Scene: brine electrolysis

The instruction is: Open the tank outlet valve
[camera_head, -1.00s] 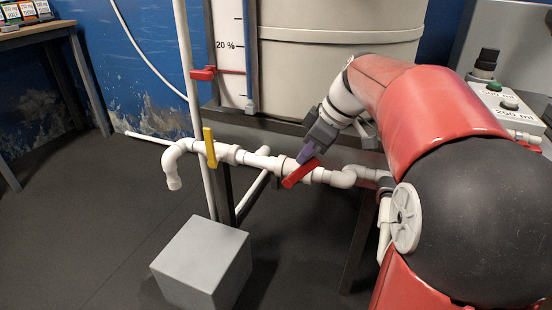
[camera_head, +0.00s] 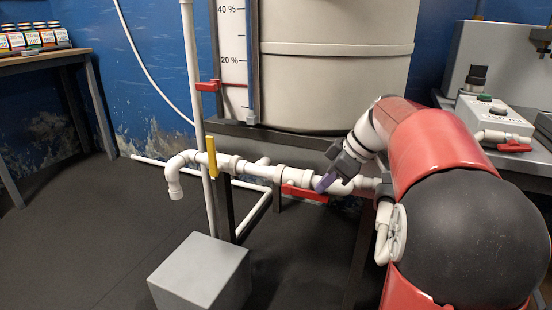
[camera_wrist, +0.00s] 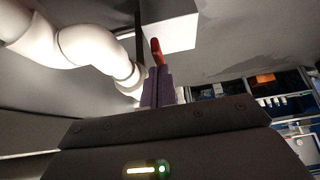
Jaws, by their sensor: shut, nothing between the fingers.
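The tank outlet valve has a red handle (camera_head: 304,194) on the white pipe below the tank (camera_head: 335,75). The handle lies nearly along the pipe. My gripper (camera_head: 325,183) has its purple fingers at the right end of this handle; they look shut with nothing between them. In the wrist view my fingers (camera_wrist: 158,90) are together, and the red handle (camera_wrist: 156,51) shows just beyond their tips. I cannot tell whether they touch it. The rest of the handle is hidden behind the fingers there.
A yellow handle (camera_head: 212,157) stands across the pipe to the left. A grey block (camera_head: 200,272) stands on the floor below the pipe. A bench with jars (camera_head: 32,38) is at the left.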

